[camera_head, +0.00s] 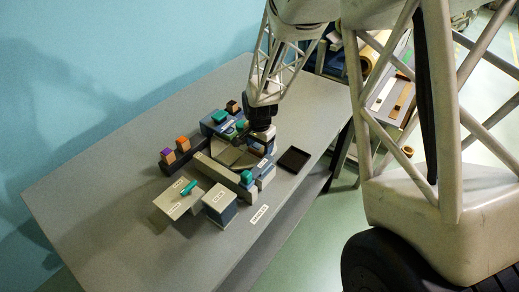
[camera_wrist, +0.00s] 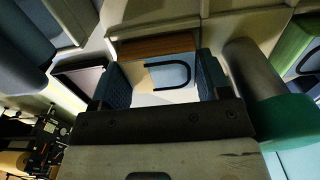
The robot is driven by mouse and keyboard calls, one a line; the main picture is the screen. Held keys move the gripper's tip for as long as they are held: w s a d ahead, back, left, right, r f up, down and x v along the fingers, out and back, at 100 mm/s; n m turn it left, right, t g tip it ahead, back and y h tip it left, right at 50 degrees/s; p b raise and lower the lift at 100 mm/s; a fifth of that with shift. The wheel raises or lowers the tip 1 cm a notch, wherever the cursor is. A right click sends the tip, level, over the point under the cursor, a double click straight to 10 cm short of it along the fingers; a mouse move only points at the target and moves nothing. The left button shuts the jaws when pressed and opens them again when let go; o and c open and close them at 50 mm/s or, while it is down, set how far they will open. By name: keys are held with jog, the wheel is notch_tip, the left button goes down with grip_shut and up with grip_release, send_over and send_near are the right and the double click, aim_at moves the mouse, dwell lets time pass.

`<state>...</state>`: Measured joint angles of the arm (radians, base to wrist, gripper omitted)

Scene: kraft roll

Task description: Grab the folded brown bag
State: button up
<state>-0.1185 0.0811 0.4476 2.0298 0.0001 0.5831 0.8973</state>
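My gripper (camera_head: 258,146) is low over the middle of the table, among the grey and blue fixtures. In the wrist view its two blue ribbed fingers (camera_wrist: 160,80) stand apart, and I see nothing clamped between them. Between and beyond them shows a pale panel (camera_wrist: 172,74) with a dark U-shaped outline. A flat brown strip (camera_wrist: 155,46) lies at the far edge of this panel; it may be the folded brown bag, but I cannot tell for sure. In the head view my arm and gripper partly cover this spot, and no bag is clear there.
Small blocks with purple (camera_head: 167,153) and orange (camera_head: 182,143) tops stand on a dark rack at left. A beige box (camera_head: 170,204) with a teal handle and a grey-blue box (camera_head: 220,205) stand in front. A black tray (camera_head: 293,160) lies right. The table's left side (camera_head: 95,185) is bare.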

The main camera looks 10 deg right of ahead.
aim_at(260, 146)
jog(key=shift+c, duration=1.3)
jog(key=shift+r, duration=0.1)
notch_tip(260, 146, up, 10)
